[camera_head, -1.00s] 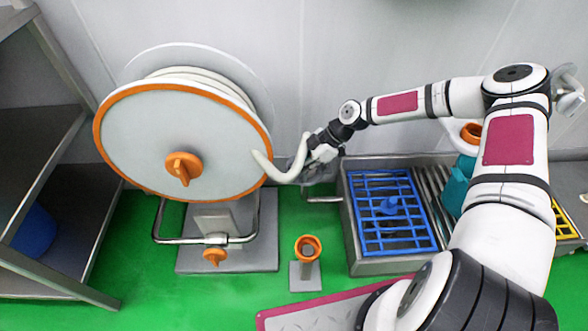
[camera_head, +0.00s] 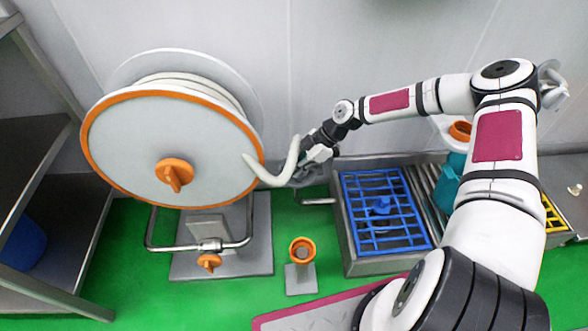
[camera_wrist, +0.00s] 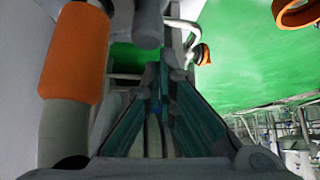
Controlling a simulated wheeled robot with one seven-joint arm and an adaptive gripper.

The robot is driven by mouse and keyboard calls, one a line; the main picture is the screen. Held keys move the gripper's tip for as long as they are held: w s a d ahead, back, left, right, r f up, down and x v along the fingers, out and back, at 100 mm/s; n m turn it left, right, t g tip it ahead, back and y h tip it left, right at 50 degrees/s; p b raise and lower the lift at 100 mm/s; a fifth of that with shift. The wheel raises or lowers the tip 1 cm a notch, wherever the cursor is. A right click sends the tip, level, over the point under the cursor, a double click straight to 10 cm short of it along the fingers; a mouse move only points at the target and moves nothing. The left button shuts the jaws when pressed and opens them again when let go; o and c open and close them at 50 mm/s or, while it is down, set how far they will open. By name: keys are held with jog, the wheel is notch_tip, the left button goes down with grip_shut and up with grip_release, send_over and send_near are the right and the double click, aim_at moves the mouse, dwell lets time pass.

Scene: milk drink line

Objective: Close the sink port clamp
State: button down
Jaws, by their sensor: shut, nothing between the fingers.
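My gripper (camera_head: 308,166) is beside the white hose end, at the wall left of the sink. In the wrist view its fingers (camera_wrist: 155,90) are shut, with nothing seen between them. The sink (camera_head: 346,235) has a blue grate, and a bent metal pipe (camera_head: 318,201) comes out of its left side. The sink port clamp is hard to make out in the head view, as my gripper and the hose crowd that spot. In the wrist view a grey rounded part (camera_wrist: 148,22) lies just beyond the fingertips; I cannot tell if it is the clamp or touched.
A white hose (camera_head: 272,177) hangs from the large orange-rimmed reel (camera_head: 120,150). An orange sleeve on a pale tube (camera_wrist: 75,60) is close at left in the wrist view. An orange-topped post (camera_head: 302,250) stands on green floor. A metal rack (camera_head: 65,240) is at far left.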

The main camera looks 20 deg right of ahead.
jog(key=v, duration=1.2)
jog(key=s+r+m+g+h, duration=0.3)
jog(key=s+r+m+h, duration=0.7)
jog(key=s+r, duration=1.35)
jog(key=s+a+r+m+t+y, duration=0.1)
jog(key=s+a+r+m, duration=0.2)
jog(key=s, duration=0.5)
jog(key=s+a+r+m+t+y, duration=0.1)
jog(key=s+r+m+t, duration=0.15)
jog(key=s+m, duration=0.45)
notch_tip(320, 180, up, 36)
jog(key=s+n+t+p, duration=0.1)
jog(key=n+t+p, duration=0.1)
jog(key=p, duration=3.1)
jog(key=shift+s+d+f+t, duration=0.2)
jog(key=shift+s+t, duration=0.2)
jog(key=shift+t, duration=0.35)
